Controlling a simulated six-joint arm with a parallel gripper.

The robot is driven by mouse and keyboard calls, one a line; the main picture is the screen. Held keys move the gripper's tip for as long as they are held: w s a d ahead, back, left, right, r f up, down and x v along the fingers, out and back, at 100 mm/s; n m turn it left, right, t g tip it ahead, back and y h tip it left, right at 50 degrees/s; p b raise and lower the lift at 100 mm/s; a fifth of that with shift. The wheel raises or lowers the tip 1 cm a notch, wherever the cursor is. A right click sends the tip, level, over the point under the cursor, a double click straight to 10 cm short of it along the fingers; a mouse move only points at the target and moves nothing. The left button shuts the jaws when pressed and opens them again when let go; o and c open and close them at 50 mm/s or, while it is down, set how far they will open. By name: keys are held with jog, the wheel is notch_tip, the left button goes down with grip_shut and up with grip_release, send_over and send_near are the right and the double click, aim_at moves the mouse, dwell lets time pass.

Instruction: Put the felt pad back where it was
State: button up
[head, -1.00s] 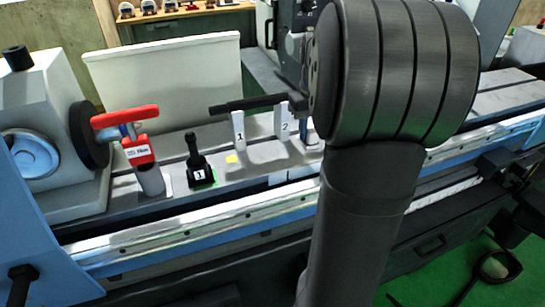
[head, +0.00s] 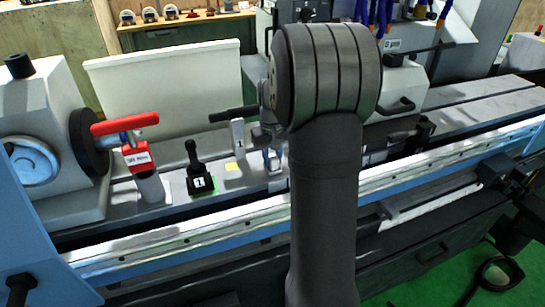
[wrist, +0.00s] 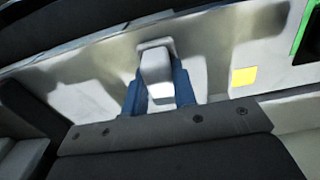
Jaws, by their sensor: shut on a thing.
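My gripper (wrist: 158,97) shows in the wrist view as two blue fingers. They are shut on a pale grey block (wrist: 156,66) standing between them. I cannot tell whether this block is the felt pad or part of the number 2 post. In the head view my arm hides most of the gripper and the place behind it. The square also shows to the right of my fingers in the wrist view (wrist: 243,77). I see nothing else that is clearly a felt pad.
A black bar (head: 230,114) lies at the top of the number 1 post. A black lever on a base labelled 1 (head: 199,178) and a red-handled tool (head: 125,124) stand to the left. A grinder headstock (head: 40,150) is at far left. The bed's right side holds more machine parts.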

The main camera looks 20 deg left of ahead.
aim_at(273, 155)
jog(key=o, duration=1)
jog(key=shift+f, duration=0.15)
notch_tip(273, 155, up, 12)
jog(key=shift+r, duration=0.2)
jog(key=shift+f, duration=4.25)
